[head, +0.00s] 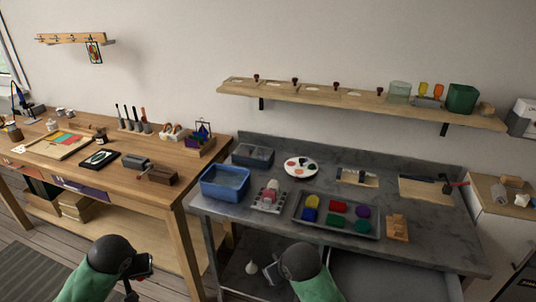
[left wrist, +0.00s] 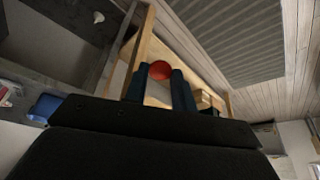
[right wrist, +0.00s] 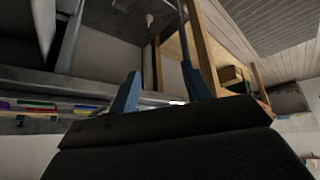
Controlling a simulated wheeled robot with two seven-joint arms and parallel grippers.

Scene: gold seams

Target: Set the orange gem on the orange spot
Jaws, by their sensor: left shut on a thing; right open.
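My left gripper (left wrist: 160,82) is shut on a rounded orange-red piece, which I take as the orange gem (left wrist: 160,70), held between its fingertips. In the head view my left gripper (head: 140,268) is low at the left, in front of the wooden bench and away from the grey table; the gem cannot be made out there. A white round plate (head: 301,176) with several small coloured spots lies on the grey table; which spot is orange is too small to tell surely.
The grey table (head: 440,235) holds a tray (head: 336,233) of coloured pieces, a blue bin (head: 225,183), a grey bin (head: 253,155) and a wooden block (head: 397,228). The wooden bench (head: 130,185) at left carries tools. A shelf (head: 340,97) hangs above the table.

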